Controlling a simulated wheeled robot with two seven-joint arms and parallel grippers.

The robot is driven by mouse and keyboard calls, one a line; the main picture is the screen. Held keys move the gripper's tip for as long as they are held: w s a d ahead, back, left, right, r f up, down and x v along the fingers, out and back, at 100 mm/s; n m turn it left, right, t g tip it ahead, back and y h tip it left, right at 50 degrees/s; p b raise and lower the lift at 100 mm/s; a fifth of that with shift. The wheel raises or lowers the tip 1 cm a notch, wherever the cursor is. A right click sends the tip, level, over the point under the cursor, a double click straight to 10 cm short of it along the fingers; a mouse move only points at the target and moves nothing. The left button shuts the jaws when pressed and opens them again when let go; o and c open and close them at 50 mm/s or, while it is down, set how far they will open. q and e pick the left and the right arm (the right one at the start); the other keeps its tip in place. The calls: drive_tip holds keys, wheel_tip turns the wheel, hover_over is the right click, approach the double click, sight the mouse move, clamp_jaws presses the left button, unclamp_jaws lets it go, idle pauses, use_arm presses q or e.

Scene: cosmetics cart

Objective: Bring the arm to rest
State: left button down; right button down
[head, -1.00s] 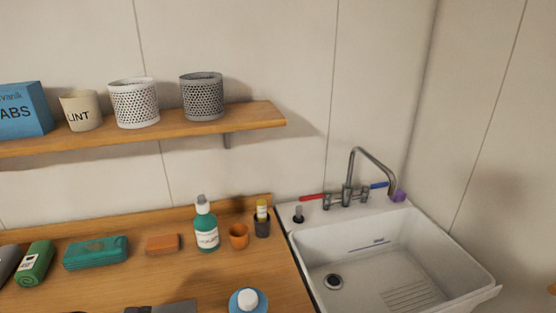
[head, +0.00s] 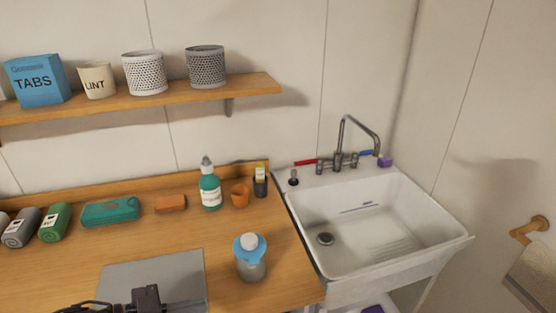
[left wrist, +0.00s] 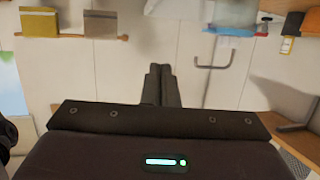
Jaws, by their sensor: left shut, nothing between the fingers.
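My left gripper (head: 146,298) shows at the bottom edge of the head view, dark, over the grey mat on the counter; most of it is cut off by the frame. In the left wrist view its two dark fingers (left wrist: 160,85) lie together, shut, with nothing between them. They point out towards a pale wall and touch nothing that I can see. My right gripper is in neither view.
A white sink (head: 345,265) stands right. A wall shelf (head: 180,93) is above. A towel rail (head: 530,228) is far right.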

use_arm(q)
drive_tip(key=a+f+n+t+y, duration=0.3)
drive_tip(key=f+n+y, duration=0.4)
drive_tip(key=y, duration=0.5)
drive_tip(key=s+n+g+y, duration=0.1)
drive_tip(key=s+n+g, duration=0.4)
drive_tip(key=s, duration=0.4)
wheel_tip(320, 180, down, 34)
drive_tip(key=s+m+g+b, duration=0.2)
drive_tip(key=s+g, duration=0.1)
drive_tip(key=s+a+f+b, duration=0.1)
drive_tip(key=s+f, duration=0.8)
drive_tip(key=s+a+f+b, duration=0.1)
drive_tip(key=s+a+f, duration=0.1)
drive_tip(key=s+f, duration=0.8)
drive_tip(key=shift+s+a+g, duration=0.2)
drive_tip(key=shift+a+g, duration=0.05)
drive_tip(key=shift+g, duration=0.15)
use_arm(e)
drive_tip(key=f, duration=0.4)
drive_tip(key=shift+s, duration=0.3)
